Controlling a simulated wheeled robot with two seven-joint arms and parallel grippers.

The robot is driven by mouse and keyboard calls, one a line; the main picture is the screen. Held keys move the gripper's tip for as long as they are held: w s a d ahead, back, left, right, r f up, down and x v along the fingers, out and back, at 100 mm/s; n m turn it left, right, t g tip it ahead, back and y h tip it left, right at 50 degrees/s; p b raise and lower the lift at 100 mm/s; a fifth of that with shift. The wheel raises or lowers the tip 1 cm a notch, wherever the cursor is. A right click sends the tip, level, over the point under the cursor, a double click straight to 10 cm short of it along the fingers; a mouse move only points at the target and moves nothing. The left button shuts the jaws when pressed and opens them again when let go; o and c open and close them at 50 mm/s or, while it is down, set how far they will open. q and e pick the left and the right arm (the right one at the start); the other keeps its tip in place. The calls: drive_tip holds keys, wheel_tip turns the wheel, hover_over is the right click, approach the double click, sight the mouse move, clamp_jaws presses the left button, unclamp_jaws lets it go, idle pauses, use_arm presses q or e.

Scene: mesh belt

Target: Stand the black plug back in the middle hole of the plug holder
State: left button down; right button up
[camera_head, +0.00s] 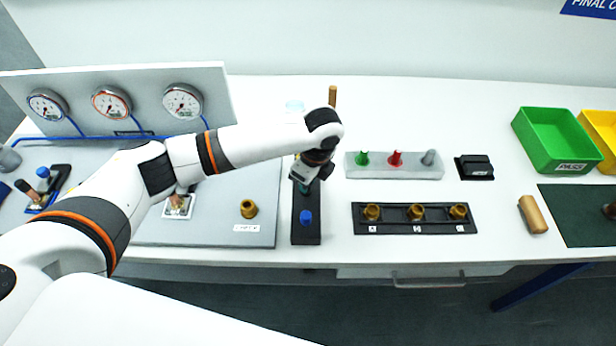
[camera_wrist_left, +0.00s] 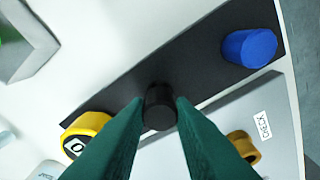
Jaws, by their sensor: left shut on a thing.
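The plug holder (camera_head: 306,235) is a long black block standing left of the middle of the bench. A blue plug (camera_head: 306,217) stands at its near end; it also shows in the left wrist view (camera_wrist_left: 248,47). A yellow plug (camera_wrist_left: 88,123) is at its other end in the left wrist view. My left gripper (camera_head: 304,188) is over the middle of the holder. Its green fingers are shut on the black plug (camera_wrist_left: 160,107), which is between the fingertips. The hole below is hidden, and I cannot tell whether the plug is above it or in it.
A grey panel with a brass fitting (camera_head: 249,209) lies left of the holder. To the right are a grey rack (camera_head: 394,172) with green, red and grey pegs and a black strip (camera_head: 437,228) with three brass sockets. A green bin (camera_head: 556,140) stands farther right.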

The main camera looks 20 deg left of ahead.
use_arm(q)
drive_tip(key=shift+f, duration=0.45)
drive_tip(key=c, duration=1.1)
unclamp_jaws()
drive_tip(key=shift+c, duration=0.2)
wheel_tip(320, 180, up, 12)
drive_tip(key=d+b, duration=0.2)
drive_tip(key=shift+s, duration=0.3)
drive_tip(key=shift+f, duration=0.15)
